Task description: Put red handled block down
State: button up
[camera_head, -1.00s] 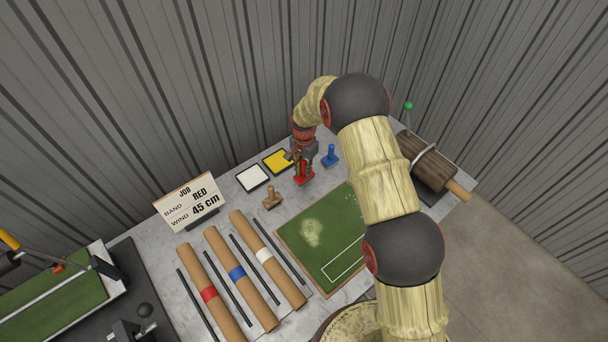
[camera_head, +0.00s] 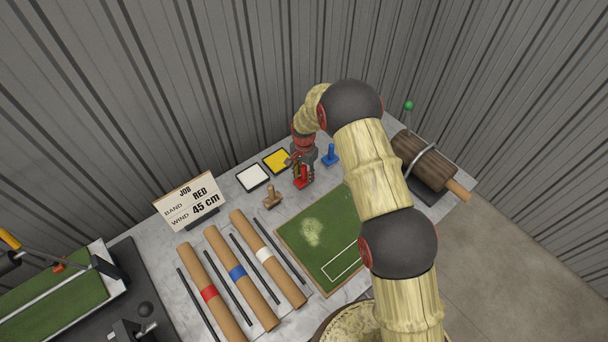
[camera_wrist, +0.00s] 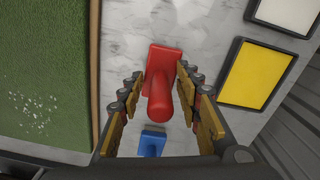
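The red handled block (camera_wrist: 164,65) stands upright on the grey marbled table, its base flat on the surface as far as I can tell. In the head view the red block (camera_head: 302,178) is under my gripper (camera_head: 301,170). In the wrist view my gripper (camera_wrist: 163,84) is open, with its yellow-padded fingers on both sides of the red handle. A gap shows between the handle and each finger.
A blue handled block (camera_head: 330,155) stands close by on the right. A tan handled block (camera_head: 272,197) is to the left. Yellow (camera_head: 277,160) and white (camera_head: 252,177) pads lie behind. A green turf sheet (camera_head: 322,243) lies in front.

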notch_tip(320, 180, up, 13)
jog(key=shift+f, duration=0.1)
jog(key=s+d+r+n+t, duration=0.1)
jog(key=s+d+r, duration=0.25)
jog(key=r, duration=0.45)
jog(key=s+d+r+n+t, duration=0.1)
jog(key=s+d+r, duration=0.3)
jog(key=r, duration=0.5)
jog(key=s+d+r+n+t, duration=0.1)
jog(key=s+d+r+n, duration=0.1)
jog(key=s+r, duration=0.5)
jog(key=s+d+r+n+t, duration=0.1)
jog(key=s+d+r, duration=0.1)
jog(key=s, duration=0.6)
jog(key=s+d+r+n, duration=0.1)
jog(key=s+d+r, duration=0.1)
jog(key=s, duration=0.6)
jog(key=s+d+r+n+t, duration=0.1)
jog(key=s+d+r+n, duration=0.1)
jog(key=s, duration=0.5)
jog(key=shift+s+d+r+t, duration=0.15)
jog(key=shift+s+r+t, duration=0.2)
jog(key=shift+r, duration=0.55)
jog(key=shift+b, duration=0.3)
